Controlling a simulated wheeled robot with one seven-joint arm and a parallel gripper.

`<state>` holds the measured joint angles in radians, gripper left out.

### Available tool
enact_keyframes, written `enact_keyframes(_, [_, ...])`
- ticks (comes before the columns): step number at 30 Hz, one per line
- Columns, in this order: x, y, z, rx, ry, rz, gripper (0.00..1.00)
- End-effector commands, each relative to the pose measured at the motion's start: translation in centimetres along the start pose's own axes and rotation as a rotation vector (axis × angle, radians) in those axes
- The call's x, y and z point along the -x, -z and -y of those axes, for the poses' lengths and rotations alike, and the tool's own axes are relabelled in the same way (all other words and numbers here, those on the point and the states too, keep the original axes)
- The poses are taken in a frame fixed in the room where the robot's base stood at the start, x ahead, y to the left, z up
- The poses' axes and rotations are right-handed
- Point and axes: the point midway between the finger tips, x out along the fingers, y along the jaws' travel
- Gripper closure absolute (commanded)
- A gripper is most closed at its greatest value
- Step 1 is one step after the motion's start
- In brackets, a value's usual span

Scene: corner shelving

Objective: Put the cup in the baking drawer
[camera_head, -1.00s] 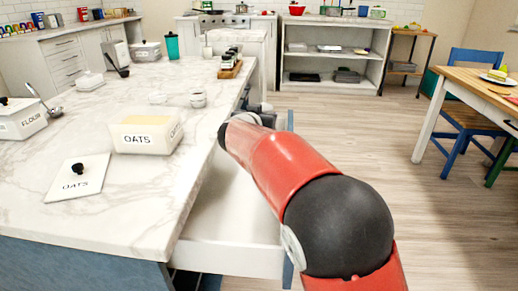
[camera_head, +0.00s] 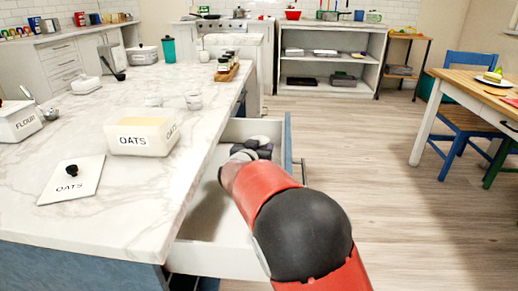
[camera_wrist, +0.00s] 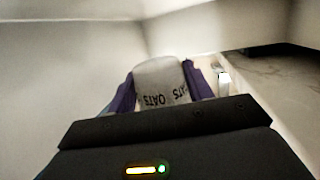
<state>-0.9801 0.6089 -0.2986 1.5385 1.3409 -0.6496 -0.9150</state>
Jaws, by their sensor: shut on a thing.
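The drawer (camera_head: 215,259) stands pulled out from the right side of the marble counter, with a white interior and a blue front. My gripper (camera_head: 252,148) is over or inside the far half of the drawer. In the wrist view my gripper (camera_wrist: 160,88) is shut on a pale, rounded cup (camera_wrist: 160,72), with a dark finger on each side. Lettering reading "OATS" shows on or through the cup. Pale walls surround it there. In the head view a white bit of the cup (camera_head: 260,139) shows past my gripper; the rest is hidden. I cannot tell whether it touches the drawer floor.
On the counter (camera_head: 75,215) are an OATS box (camera_head: 143,139), its lid (camera_head: 72,182), a FLOUR box (camera_head: 18,122) and small clear containers (camera_head: 193,100). A spice rack (camera_head: 228,70) stands farther back. Open floor (camera_head: 370,170) lies right of the drawer.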

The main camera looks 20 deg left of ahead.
Motion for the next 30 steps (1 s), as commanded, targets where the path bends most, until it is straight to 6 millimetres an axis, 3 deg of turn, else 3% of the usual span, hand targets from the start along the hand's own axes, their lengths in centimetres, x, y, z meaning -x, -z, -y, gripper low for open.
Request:
enact_keyframes(14, [-0.3, -1.4, 0.0, 0.002, -0.001, 0.002, 0.74])
enact_keyframes(15, [-0.3, -1.4, 0.0, 0.003, -0.001, 0.004, 0.45])
enact_keyframes(19, [-0.3, -1.6, 0.0, 0.006, -0.001, 0.006, 0.29])
enact_keyframes(30, [-0.2, -1.3, 0.0, 0.008, 0.0, 0.01, 0.29])
